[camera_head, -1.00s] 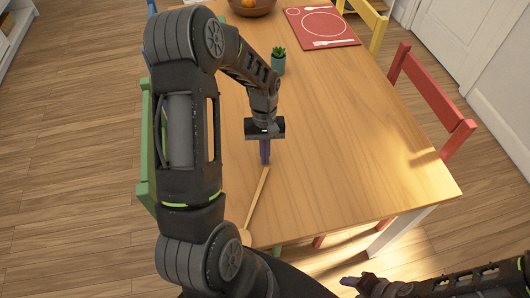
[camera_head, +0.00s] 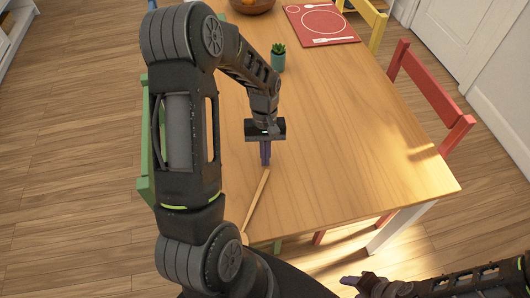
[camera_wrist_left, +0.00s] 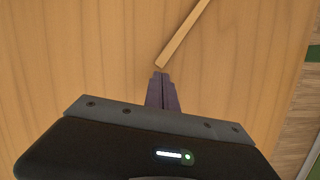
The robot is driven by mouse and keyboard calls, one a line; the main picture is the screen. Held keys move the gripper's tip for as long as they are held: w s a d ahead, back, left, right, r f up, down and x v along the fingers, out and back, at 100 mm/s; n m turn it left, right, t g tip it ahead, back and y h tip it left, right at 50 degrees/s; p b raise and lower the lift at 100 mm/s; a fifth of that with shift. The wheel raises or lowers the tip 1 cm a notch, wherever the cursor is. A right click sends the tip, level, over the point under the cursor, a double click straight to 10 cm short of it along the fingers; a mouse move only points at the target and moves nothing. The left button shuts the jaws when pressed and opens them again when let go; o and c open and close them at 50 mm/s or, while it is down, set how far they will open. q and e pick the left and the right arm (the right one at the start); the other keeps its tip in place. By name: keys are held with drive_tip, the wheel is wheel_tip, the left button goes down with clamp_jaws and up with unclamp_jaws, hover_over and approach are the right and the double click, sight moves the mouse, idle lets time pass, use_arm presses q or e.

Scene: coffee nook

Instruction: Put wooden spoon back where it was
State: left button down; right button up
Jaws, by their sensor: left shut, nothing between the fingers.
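The wooden spoon (camera_head: 257,200) lies on the wooden table near its front left edge in the head view, with its handle pointing away from me. My left arm partly hides its lower end. The tip of the handle (camera_wrist_left: 184,36) also shows in the left wrist view, just beyond the fingertips. My left gripper (camera_head: 265,163) points down at the table by the handle's tip. Its purple fingers (camera_wrist_left: 161,76) are together and empty, with no spoon between them. My right gripper (camera_head: 350,282) is low at the right, away from the table, and holds nothing that I can see.
A small potted plant (camera_head: 278,58) stands on the table behind my left gripper. A red placemat (camera_head: 322,40) and a brown bowl (camera_head: 252,5) are farther back. A red chair (camera_head: 428,95) stands at the right side. The table's right middle (camera_head: 370,140) is clear.

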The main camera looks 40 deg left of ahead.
use_arm(q)
drive_tip(key=v, duration=0.7)
drive_tip(key=shift+b, duration=0.45)
drive_tip(key=shift+a, duration=0.1)
